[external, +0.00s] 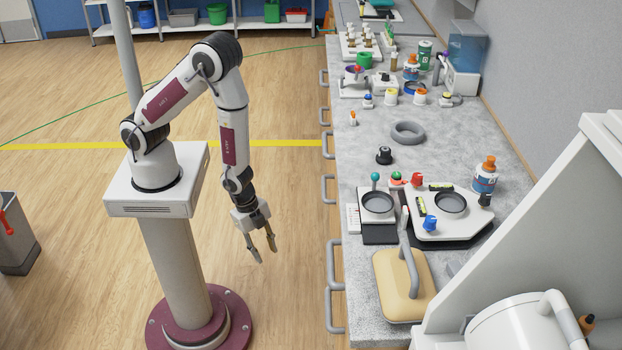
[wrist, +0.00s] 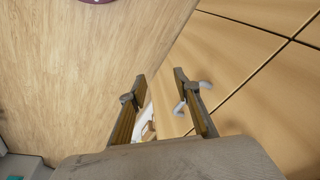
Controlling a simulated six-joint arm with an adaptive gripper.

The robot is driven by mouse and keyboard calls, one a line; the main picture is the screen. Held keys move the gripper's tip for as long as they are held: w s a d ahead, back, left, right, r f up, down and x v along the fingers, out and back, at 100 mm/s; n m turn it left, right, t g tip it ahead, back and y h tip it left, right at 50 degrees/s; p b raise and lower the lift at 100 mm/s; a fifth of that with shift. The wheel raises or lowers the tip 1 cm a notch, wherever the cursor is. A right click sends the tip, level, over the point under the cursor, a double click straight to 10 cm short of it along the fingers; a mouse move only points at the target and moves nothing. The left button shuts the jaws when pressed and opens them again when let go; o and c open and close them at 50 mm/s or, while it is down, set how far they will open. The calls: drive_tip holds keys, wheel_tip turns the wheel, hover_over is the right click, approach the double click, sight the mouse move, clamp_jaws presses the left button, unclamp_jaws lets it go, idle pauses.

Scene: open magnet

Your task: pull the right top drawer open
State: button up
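The bench's drawers are on its left side in the external view, seen steeply from above, with grey bar handles sticking out. Two large handles stand nearest the camera, an upper one (external: 333,264) and a lower one (external: 333,311). I cannot tell for certain which belongs to the right top drawer. My gripper (external: 262,252) is open and empty, pointing down over the floor, left of these handles and apart from them. In the wrist view my gripper's fingers (wrist: 160,82) are spread. Wooden drawer fronts (wrist: 240,60) lie to the right, and a light-grey piece, perhaps a handle (wrist: 206,85), shows partly behind the right finger.
More handles (external: 328,189) run along the bench side farther back. The grey worktop (external: 362,140) carries bottles, a grey ring (external: 408,132), a beige block with a handle (external: 405,285) and small devices. The floor between my base and the bench is clear.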

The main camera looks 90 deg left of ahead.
wheel_tip(320, 180, down, 6)
drive_tip(key=w+d+m+t+h, duration=0.1)
drive_tip(key=w+d+m+t, duration=0.1)
drive_tip(key=d+m+t, duration=0.15)
drive_tip(key=m+t+h, duration=0.4)
drive_tip(key=m+t, duration=0.4)
drive_tip(key=t, duration=0.1)
approach(331, 260)
drive_tip(key=w+f, duration=0.1)
drive_tip(key=w, duration=0.1)
drive_tip(key=shift+d+f+m, duration=0.15)
drive_tip(key=shift+d+m, duration=0.1)
drive_tip(key=shift+w+d, duration=0.1)
drive_tip(key=shift+w, duration=0.1)
drive_tip(key=shift+x, duration=3.7)
drive_tip(key=shift+f, duration=0.15)
clamp_jaws()
